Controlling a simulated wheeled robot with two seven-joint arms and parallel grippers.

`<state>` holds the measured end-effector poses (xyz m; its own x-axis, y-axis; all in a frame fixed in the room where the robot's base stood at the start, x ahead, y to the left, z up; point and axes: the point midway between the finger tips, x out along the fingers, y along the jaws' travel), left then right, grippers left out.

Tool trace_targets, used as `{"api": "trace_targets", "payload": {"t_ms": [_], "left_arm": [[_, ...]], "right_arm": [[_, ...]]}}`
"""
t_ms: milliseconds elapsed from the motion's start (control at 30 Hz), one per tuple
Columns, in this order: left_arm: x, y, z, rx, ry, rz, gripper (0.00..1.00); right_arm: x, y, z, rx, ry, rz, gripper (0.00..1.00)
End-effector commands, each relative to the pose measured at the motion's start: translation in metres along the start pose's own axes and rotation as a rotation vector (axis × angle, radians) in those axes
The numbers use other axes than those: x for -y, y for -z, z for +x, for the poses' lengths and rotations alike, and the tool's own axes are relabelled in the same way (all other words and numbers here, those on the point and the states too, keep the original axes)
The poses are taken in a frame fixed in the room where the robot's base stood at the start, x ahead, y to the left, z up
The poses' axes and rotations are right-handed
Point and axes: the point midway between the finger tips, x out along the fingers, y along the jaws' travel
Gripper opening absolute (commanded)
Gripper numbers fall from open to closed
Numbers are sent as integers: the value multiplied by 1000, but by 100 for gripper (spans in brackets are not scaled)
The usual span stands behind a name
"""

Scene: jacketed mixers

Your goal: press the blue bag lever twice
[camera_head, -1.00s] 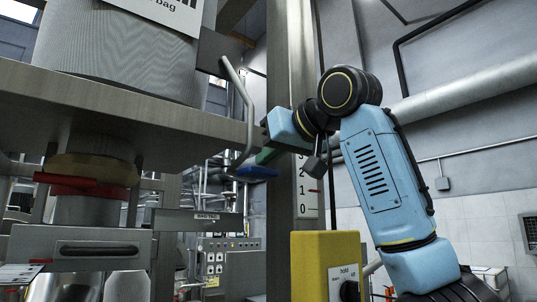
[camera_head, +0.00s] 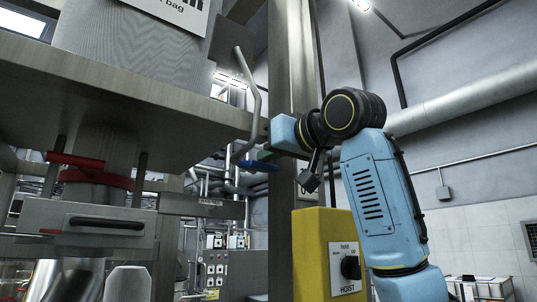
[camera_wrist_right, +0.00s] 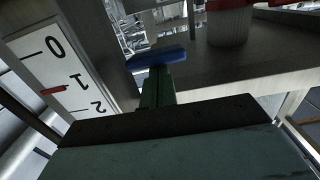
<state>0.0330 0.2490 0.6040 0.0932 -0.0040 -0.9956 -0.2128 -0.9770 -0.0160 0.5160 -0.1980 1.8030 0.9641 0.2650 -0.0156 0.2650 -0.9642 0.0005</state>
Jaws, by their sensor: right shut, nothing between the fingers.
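The lever is a bent grey rod (camera_head: 254,92) hanging beside the plate under the bag, with a blue handle (camera_head: 258,165) at its lower end. My right gripper (camera_head: 266,154) has green fingers, is shut and empty, and is at the blue handle. In the right wrist view the blue handle (camera_wrist_right: 158,56) lies directly beyond the green fingertips (camera_wrist_right: 157,72). Fingers and handle overlap in both views; I cannot tell whether they touch. A grey bag (camera_head: 135,45) with a white label stands on the plate (camera_head: 120,100). My left gripper is not in view.
A steel post (camera_head: 292,75) stands behind the lever. A yellow hoist box (camera_head: 325,255) with a black knob is below my right arm. A scale with a red pointer (camera_wrist_right: 53,91) is close by in the right wrist view. A red clamp (camera_head: 95,177) sits under the plate.

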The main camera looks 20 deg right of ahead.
Motion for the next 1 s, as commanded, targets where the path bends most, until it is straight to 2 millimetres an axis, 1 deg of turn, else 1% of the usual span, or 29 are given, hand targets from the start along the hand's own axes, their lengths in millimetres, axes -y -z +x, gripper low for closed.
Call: {"api": "trace_targets", "payload": {"t_ms": [33,133,267,367,533,567,600,700,800,900,1000], "left_arm": [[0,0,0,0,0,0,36],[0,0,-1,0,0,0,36],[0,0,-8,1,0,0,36],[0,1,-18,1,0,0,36],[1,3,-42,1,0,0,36],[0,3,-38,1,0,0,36],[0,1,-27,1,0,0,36],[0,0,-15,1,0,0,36],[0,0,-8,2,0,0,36],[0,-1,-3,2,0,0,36],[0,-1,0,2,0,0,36]], "right_arm": [[0,-3,2,11,0,0,0],[0,-3,2,12,0,0,0],[1,5,2,11,2,0,0],[2,17,1,9,4,0,0],[5,45,-1,4,11,-1,0],[5,45,-7,-1,12,-1,0],[5,40,-20,-4,11,-2,0],[4,39,-44,-3,11,-1,0],[4,40,-66,-3,11,-2,0],[4,42,-83,-2,11,-1,0],[4,43,-94,-1,11,-1,0]]}}
